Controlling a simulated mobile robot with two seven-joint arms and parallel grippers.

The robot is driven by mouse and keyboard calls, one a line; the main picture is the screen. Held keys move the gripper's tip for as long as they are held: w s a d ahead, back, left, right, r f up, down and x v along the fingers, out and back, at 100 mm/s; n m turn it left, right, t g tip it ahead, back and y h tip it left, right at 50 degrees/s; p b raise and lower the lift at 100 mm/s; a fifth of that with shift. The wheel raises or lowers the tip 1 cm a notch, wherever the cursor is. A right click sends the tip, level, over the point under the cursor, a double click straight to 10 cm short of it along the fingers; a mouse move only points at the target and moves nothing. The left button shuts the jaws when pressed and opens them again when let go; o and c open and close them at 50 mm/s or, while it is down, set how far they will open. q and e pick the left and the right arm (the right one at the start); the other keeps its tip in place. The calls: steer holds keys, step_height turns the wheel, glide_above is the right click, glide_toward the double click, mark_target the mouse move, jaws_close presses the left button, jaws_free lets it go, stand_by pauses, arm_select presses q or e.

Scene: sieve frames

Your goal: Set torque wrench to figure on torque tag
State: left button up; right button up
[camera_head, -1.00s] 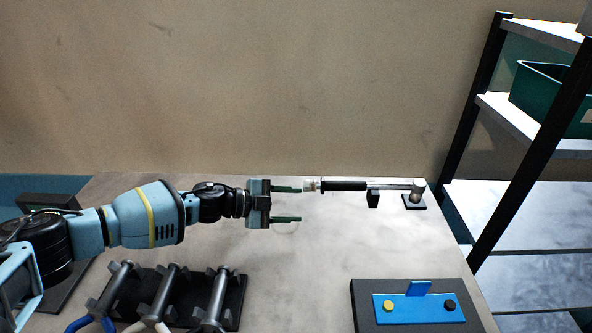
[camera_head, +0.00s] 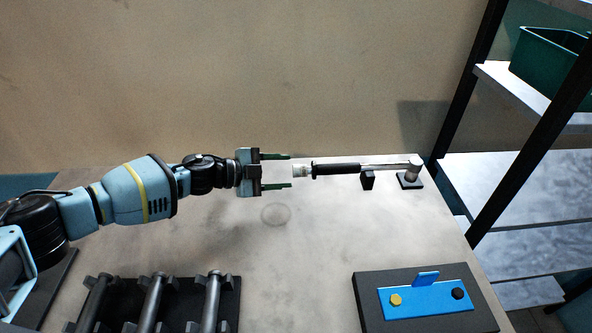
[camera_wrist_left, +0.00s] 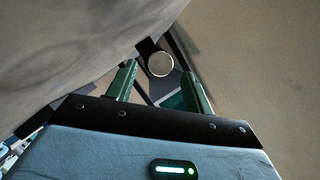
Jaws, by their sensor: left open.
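The torque wrench (camera_head: 342,168) lies level at the back of the table, with a black grip and a silver shaft. Its head rests on a small dark stand at the right, and its pale knob end (camera_head: 301,170) points left. My left gripper (camera_head: 290,171) is open, its two green fingers on either side of the knob end, apart from it. In the left wrist view the round end of the wrench (camera_wrist_left: 160,64) shows between the fingertips. No torque tag with a readable figure shows. My right gripper is not in view.
A dark block with a blue plate (camera_head: 428,290) bearing a yellow and a black bolt stands at the front right. A dark rack (camera_head: 175,300) holds several tools at the front left. Shelves with a green bin (camera_head: 545,65) stand at the right. The middle table is clear.

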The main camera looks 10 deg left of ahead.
mark_target(296, 171)
arm_select(q)
steer(key=x, duration=0.3)
steer(key=shift+w+d+f, duration=0.1)
steer(key=shift+d+f, duration=0.1)
steer(key=shift+d, duration=0.1)
steer(key=shift+w+d, duration=0.25)
steer(key=shift+d, duration=0.15)
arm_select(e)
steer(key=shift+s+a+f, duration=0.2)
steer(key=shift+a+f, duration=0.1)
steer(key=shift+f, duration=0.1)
